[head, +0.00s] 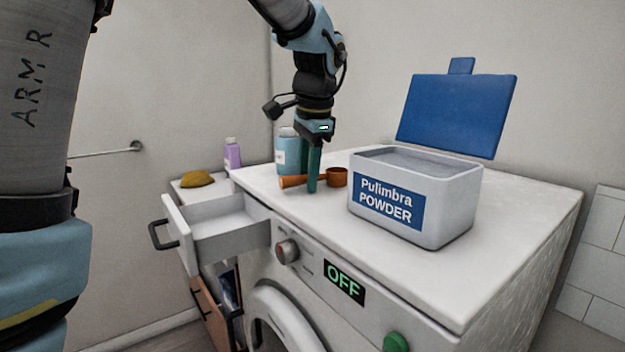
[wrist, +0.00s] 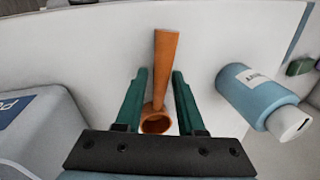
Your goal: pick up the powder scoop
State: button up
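The orange powder scoop (head: 337,177) lies on the white top of the washing machine (head: 420,275), left of the powder box. It also shows in the wrist view (wrist: 166,62), with its handle pointing away and its round cup nearer the gripper base. My gripper (head: 313,188) points down at the scoop, and its green fingers hide part of the handle in the head view. In the wrist view my gripper (wrist: 159,74) is open, with one finger on each side of the scoop and a visible gap to both. Whether the fingertips touch the machine top is unclear.
An open white powder box (head: 455,205) with its blue lid (head: 458,112) raised stands right of the scoop. A blue bottle (head: 289,150) stands close behind it. A detergent drawer (head: 225,225) is pulled out at the left. A purple bottle (head: 232,153) and yellow sponge (head: 197,179) are farther left.

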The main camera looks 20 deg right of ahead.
jog(key=shift+c, duration=0.2)
grip_shut()
jog(key=shift+r, duration=0.1)
notch_tip(320, 180, up, 9)
jog(key=shift+f+b, duration=0.1)
jog(key=shift+b, duration=0.8)
jog(key=shift+r, duration=0.55)
jog(key=shift+r, duration=0.1)
